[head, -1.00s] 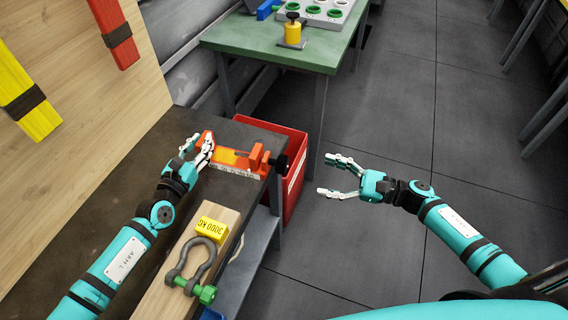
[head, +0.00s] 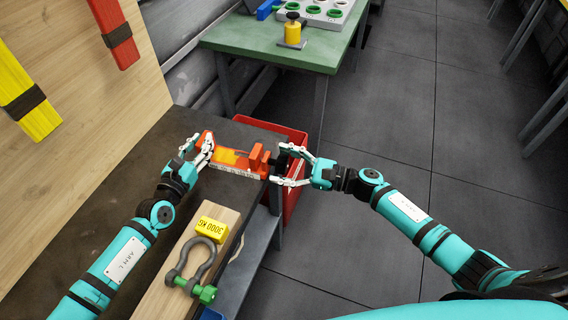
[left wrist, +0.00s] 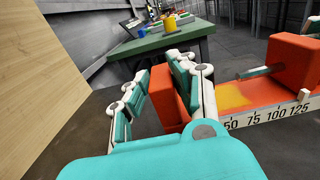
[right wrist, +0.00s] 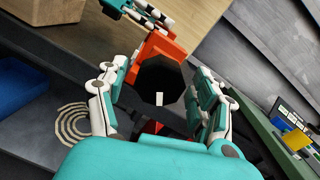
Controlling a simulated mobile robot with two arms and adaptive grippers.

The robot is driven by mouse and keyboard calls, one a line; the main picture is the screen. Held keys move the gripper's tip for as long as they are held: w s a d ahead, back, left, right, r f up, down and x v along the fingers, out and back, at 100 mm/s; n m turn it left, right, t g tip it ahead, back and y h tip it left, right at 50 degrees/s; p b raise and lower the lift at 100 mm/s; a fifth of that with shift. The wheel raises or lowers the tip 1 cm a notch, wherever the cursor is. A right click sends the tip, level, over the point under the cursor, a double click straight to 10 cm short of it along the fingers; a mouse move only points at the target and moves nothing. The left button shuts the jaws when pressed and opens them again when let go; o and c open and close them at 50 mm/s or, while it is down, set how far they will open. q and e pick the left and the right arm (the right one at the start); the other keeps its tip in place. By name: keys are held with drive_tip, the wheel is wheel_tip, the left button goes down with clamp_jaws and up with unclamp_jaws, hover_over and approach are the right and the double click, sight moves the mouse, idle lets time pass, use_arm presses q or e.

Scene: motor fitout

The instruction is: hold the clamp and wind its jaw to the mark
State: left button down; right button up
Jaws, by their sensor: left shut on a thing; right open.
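The orange clamp (head: 237,160) lies on the dark bench top, with a scale along its near side that reads 50 to 125 in the left wrist view (left wrist: 270,113). My left gripper (head: 205,150) is shut on the clamp's fixed end block at its left. The movable orange jaw (head: 257,158) stands near the right end. The black knob (right wrist: 160,88) sticks out past the bench edge. My right gripper (head: 292,165) is open, its fingers on either side of the knob; in the right wrist view the knob lies between them with gaps. The mark cannot be made out.
A red bin (head: 294,203) stands beside the bench below the knob. A wooden block (head: 190,255) with a shackle (head: 192,268) and a yellow 3000 KG block (head: 212,228) lies nearer.

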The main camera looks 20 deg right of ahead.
drive_tip(key=shift+c, duration=0.3)
drive_tip(key=c, duration=1.1)
drive_tip(key=shift+c, duration=0.2)
drive_tip(key=shift+m, duration=0.3)
